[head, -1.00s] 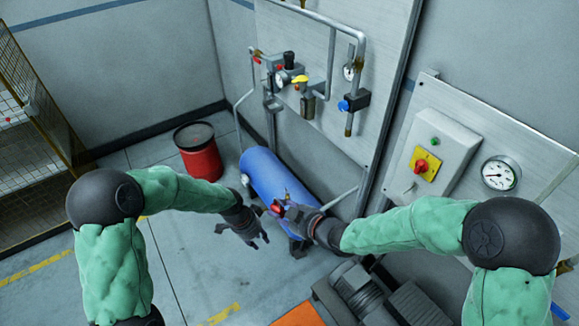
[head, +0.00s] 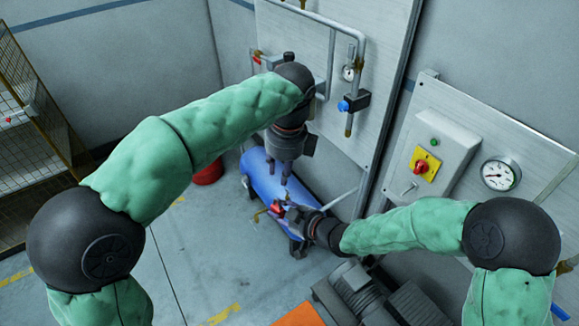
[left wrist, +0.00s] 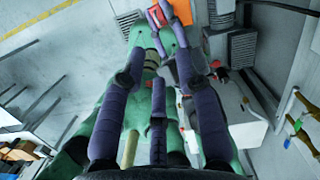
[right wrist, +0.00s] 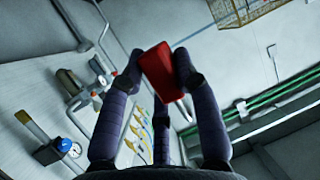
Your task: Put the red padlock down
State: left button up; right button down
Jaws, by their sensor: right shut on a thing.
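The red padlock (right wrist: 159,70) is between the fingertips of my right gripper (right wrist: 158,68) in the right wrist view. In the head view, the padlock (head: 277,210) shows small at the end of my right gripper (head: 290,213), in front of the blue tank. My right gripper is shut on it, held in the air. My left gripper (head: 279,178) points down just above the padlock, its fingers apart. In the left wrist view, the left fingers (left wrist: 158,45) stand apart. Red shows near their tips, but I cannot tell whether they touch the padlock.
A blue tank (head: 262,172) stands below the pipe panel (head: 340,130). A red drum (head: 209,173) is mostly hidden behind my left arm. A grey switch box (head: 437,145) and a gauge (head: 498,174) are at the right. A motor (head: 358,290) stands in front. Floor at the left is clear.

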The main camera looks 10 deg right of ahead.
aim_at(280, 207)
pick_arm(q)
jog(key=f, duration=0.4)
jog(key=w+f, duration=0.1)
jog(key=f, duration=0.3)
jog(key=a+f, duration=0.1)
jog(key=f, duration=0.2)
jog(key=shift+w+a+f, duration=0.1)
jog(key=shift+w+f, duration=0.15)
jog(key=shift+f, duration=0.15)
grip_shut()
pick_arm(e)
jog(key=c, duration=0.9)
grip_release()
jog(key=shift+o, duration=0.3)
jog(key=shift+d+r, duration=0.1)
